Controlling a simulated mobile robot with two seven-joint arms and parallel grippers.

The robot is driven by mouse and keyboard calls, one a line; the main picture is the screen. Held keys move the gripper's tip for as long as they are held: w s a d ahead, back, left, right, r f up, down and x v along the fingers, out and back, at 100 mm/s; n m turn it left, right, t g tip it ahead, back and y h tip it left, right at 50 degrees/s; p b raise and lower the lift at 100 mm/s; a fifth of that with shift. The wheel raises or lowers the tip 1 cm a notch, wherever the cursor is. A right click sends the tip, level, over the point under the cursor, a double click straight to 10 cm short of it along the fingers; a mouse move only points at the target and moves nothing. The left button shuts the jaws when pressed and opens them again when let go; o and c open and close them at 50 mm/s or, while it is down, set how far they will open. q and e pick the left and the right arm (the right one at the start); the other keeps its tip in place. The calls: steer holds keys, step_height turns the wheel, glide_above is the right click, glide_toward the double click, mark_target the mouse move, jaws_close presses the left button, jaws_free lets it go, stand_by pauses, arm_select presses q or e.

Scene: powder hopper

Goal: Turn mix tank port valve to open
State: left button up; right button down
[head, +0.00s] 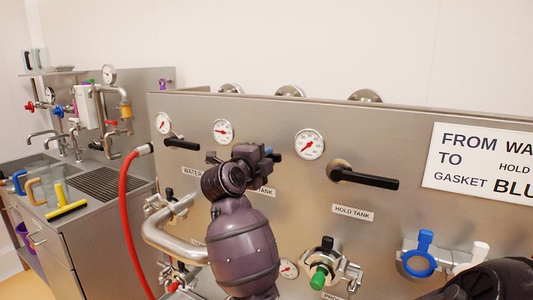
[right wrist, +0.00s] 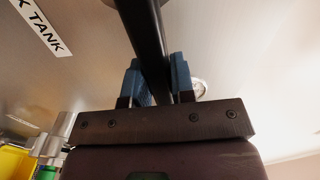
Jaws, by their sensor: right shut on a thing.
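My right gripper (head: 268,155) is at the middle valve of the steel panel, over a label whose visible end reads TANK (head: 265,192). In the right wrist view its two blue fingers (right wrist: 157,82) are shut on a black bar handle (right wrist: 145,35), one on each side. The wrist view also shows a label ending in TANK (right wrist: 43,25). In the head view my gripper and wrist hide this handle and its pivot, so I cannot tell its angle there. My left gripper is not in view.
The hold tank valve handle (head: 370,180) lies to the right, sloping slightly down. Another black handle (head: 183,144) is at the left. Gauges (head: 309,144) line the panel. Below are a green-ended port fitting (head: 319,278), a bent steel pipe (head: 165,240), a red hose (head: 126,210) and a blue clamp (head: 420,262).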

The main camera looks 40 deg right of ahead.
steer(key=shift+w+r+n+p, duration=0.1)
steer(key=shift+r+n+p, duration=0.6)
steer(key=shift+p, duration=1.05)
steer(key=shift+w+r+n+p, duration=0.1)
steer(key=shift+r+n+p, duration=0.2)
steer(key=shift+p, duration=0.7)
steer(key=shift+a+p, duration=0.1)
steer(key=shift+p, duration=0.35)
steer(key=shift+w+r+n, duration=0.1)
steer(key=shift+r+n, duration=0.15)
steer(key=shift+n, duration=0.45)
steer(key=shift+w+r, duration=0.1)
steer(key=n, duration=0.1)
steer(key=w+r+n, duration=0.1)
steer(key=n, duration=0.1)
steer(key=shift+a+r, duration=0.15)
steer(key=shift+r, duration=0.1)
steer(key=shift+w+a+r+n, duration=0.15)
steer(key=shift+w+r+n, duration=0.3)
steer(key=shift+n, duration=0.55)
